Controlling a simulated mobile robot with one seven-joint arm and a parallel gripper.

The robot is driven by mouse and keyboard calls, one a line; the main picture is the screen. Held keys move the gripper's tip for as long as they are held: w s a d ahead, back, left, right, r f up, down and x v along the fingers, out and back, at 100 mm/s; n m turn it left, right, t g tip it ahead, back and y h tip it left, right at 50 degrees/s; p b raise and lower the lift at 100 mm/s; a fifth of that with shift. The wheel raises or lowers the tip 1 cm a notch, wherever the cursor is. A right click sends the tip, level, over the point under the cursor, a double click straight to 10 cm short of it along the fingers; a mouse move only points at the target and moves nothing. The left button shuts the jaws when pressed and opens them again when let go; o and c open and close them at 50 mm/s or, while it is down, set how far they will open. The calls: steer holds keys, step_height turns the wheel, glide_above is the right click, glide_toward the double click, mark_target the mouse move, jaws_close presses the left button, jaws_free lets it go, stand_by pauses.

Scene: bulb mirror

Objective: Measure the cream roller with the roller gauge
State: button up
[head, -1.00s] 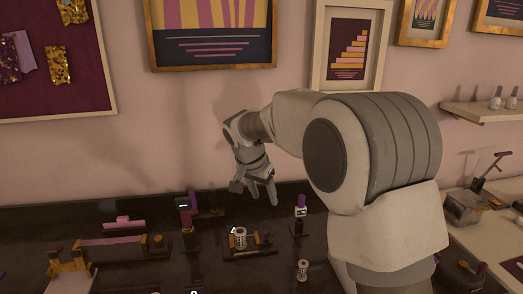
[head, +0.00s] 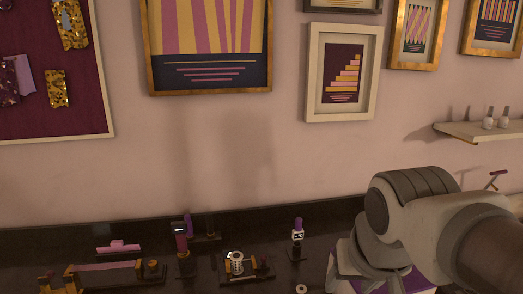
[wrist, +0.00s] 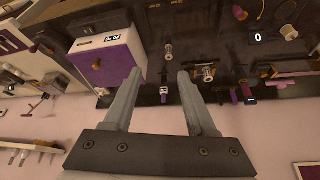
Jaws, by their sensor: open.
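A pale ribbed roller (head: 236,264) stands on a dark base with brass parts; it also shows in the wrist view (wrist: 208,73). A second small pale roller (head: 301,289) is cut by the bottom edge of the head view and shows whole in the wrist view (wrist: 168,51). I cannot tell which one is the cream roller. A purple-topped upright device with a small white display (head: 297,236) may be the roller gauge; it also shows in the wrist view (wrist: 163,91).
Another purple upright device with a display (head: 181,230) stands left of the ribbed roller. A long pink bar on a stand (head: 105,266) lies further left. A purple and white box with a readout (wrist: 105,62) appears upper left in the wrist view. The wall is behind the bench.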

steer(key=shift+n, duration=0.5)
steer(key=s, duration=0.1)
steer(key=s+f, duration=0.1)
steer(key=s, duration=0.1)
steer(key=s+f, duration=0.1)
steer(key=shift+s+d, duration=0.25)
stand_by(0.4)
